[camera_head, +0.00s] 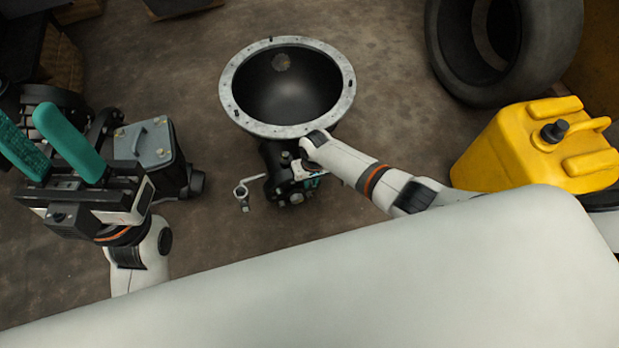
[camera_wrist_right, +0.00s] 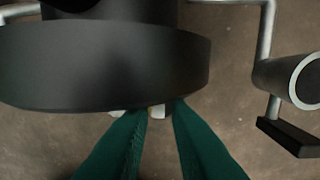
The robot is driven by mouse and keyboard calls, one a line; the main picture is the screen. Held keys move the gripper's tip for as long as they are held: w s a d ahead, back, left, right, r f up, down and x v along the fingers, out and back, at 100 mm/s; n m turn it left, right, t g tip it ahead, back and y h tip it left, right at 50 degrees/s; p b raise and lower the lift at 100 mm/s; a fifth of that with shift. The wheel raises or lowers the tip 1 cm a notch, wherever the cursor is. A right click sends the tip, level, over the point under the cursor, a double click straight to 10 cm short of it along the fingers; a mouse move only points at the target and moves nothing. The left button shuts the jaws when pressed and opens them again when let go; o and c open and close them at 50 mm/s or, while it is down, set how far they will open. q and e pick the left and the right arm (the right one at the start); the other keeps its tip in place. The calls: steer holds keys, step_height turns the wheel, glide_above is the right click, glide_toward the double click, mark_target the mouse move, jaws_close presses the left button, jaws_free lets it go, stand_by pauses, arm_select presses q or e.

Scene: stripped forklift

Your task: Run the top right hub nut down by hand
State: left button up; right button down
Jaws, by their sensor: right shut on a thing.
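In the head view a black hub assembly (camera_head: 272,160) sits below a large black bowl with a grey flange ring (camera_head: 237,115). My right arm reaches in from the right, and its gripper is largely hidden by my wrist at the hub's right side. In the right wrist view my right gripper (camera_wrist_right: 158,110) has its teal fingertips close together at the lower edge of a dark round part (camera_wrist_right: 100,65). They are shut on a small pale metal nut (camera_wrist_right: 157,111), mostly hidden by the fingers and that edge. My left gripper (camera_head: 24,122) is open and empty at the left.
A silver ring-ended lever (camera_head: 241,193) stands left of the hub. In the right wrist view a dark tube with a pale rim (camera_wrist_right: 290,78) and a black block (camera_wrist_right: 291,138) are at the right. A yellow canister (camera_head: 535,150) and a tyre (camera_head: 500,85) stand right, a grey box (camera_head: 145,142) left.

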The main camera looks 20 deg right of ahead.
steer(key=c, duration=1.5)
jaws_free()
steer(key=shift+a, duration=0.25)
steer(key=shift+c, duration=0.2)
steer(key=shift+a, duration=0.1)
